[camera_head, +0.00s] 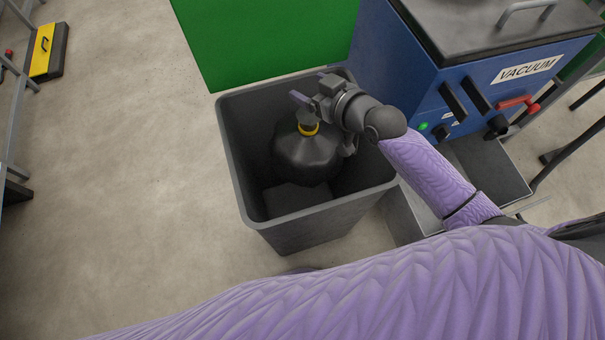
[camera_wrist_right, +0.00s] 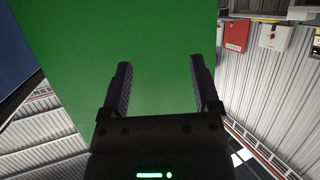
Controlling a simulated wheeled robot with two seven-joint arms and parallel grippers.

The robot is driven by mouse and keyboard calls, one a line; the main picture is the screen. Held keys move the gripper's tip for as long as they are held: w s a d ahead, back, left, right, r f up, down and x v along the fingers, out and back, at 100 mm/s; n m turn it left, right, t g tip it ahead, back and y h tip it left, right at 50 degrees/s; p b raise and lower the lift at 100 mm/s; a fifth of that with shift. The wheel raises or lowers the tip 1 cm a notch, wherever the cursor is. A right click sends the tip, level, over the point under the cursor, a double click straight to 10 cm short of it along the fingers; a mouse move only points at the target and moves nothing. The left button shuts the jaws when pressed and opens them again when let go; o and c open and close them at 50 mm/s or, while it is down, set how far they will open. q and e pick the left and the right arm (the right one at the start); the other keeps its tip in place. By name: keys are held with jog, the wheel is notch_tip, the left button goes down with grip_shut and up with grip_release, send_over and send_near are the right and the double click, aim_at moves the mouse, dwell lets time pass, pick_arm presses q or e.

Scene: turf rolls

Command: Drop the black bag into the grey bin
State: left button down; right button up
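The black bag (camera_head: 307,158), tied at the neck with a yellow band (camera_head: 308,129), is upright inside the grey bin (camera_head: 318,221). I cannot tell whether its underside touches the bin's floor. My right gripper (camera_head: 312,86) is above the bin near its back rim, just above the bag's neck. Its fingers are apart, and the right wrist view shows the open gripper (camera_wrist_right: 162,75) with nothing between the fingers. The bag does not show in that view. My left gripper is not in view.
A blue vacuum machine (camera_head: 432,85) with a red handle (camera_head: 518,103) stands right of the bin. A green panel (camera_head: 265,40) stands behind it. A yellow and black case (camera_head: 46,50) lies at the far left. The floor left of the bin is clear.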

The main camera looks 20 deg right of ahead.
jog(key=shift+o, duration=0.7)
jog(key=shift+s+f, duration=0.1)
jog(key=shift+f, duration=0.1)
jog(key=shift+s+d+r, duration=0.1)
jog(key=shift+s+r, duration=0.05)
jog(key=shift+s, duration=0.05)
pick_arm(q)
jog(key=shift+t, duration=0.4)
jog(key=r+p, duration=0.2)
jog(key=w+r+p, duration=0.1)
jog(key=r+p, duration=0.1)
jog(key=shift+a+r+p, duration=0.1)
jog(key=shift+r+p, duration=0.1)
jog(key=shift+p, duration=0.1)
pick_arm(e)
jog(key=v, duration=0.9)
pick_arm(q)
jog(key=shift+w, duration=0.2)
pick_arm(e)
jog(key=shift+s+d+r, duration=0.1)
jog(key=shift+s, duration=0.05)
